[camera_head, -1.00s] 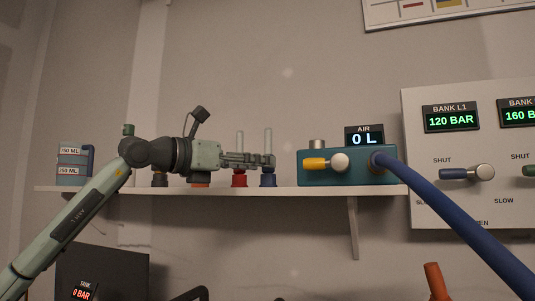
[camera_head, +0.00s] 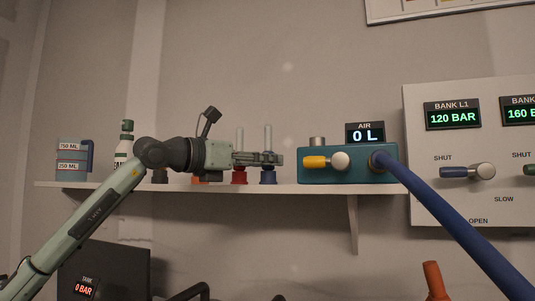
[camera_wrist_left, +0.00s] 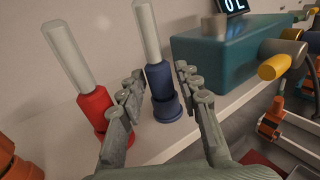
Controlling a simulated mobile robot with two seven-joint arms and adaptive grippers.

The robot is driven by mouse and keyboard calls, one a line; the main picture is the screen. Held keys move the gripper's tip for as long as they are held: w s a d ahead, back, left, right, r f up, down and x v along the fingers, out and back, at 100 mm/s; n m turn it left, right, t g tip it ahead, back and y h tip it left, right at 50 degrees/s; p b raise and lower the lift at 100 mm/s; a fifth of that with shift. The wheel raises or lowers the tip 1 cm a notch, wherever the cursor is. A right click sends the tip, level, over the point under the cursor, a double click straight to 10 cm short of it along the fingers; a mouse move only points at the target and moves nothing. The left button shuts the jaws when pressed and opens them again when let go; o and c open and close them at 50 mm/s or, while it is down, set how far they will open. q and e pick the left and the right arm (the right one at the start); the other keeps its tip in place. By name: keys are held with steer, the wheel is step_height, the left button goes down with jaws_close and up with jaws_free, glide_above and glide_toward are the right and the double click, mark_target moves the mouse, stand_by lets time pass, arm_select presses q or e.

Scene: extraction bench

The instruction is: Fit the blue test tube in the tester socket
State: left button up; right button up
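The blue test tube is a clear tube with a blue base (camera_head: 268,177), upright on the shelf; its base also shows in the left wrist view (camera_wrist_left: 160,85). My left gripper (camera_head: 272,159) reaches in from the left at the height of the tube's lower part. In the left wrist view its open fingers (camera_wrist_left: 160,78) stand on either side of the blue base, with small gaps. The tester is probably the teal box (camera_head: 345,172) right of the tube, its display reading AIR 0 L. A grey metal cylinder (camera_head: 317,142), possibly the socket, rises from its top. My right gripper is not seen.
A red-based tube (camera_head: 239,178) stands close left of the blue one. An orange piece (camera_wrist_left: 15,160) and a dark piece (camera_head: 160,176) are farther left on the shelf (camera_head: 300,188). The tester has a yellow-handled valve (camera_head: 316,162) and a thick blue hose (camera_head: 450,233).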

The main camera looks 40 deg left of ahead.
mark_target(264, 142)
arm_select(q)
jaws_close()
steer(key=shift+r, duration=0.2)
steer(key=shift+r+p, duration=1.85)
steer(key=shift+p, duration=0.1)
step_height(264, 142, up, 3)
steer(key=p, duration=0.3)
step_height(264, 142, up, 2)
steer(key=shift+p, duration=0.5)
steer(key=shift+r, duration=2.5)
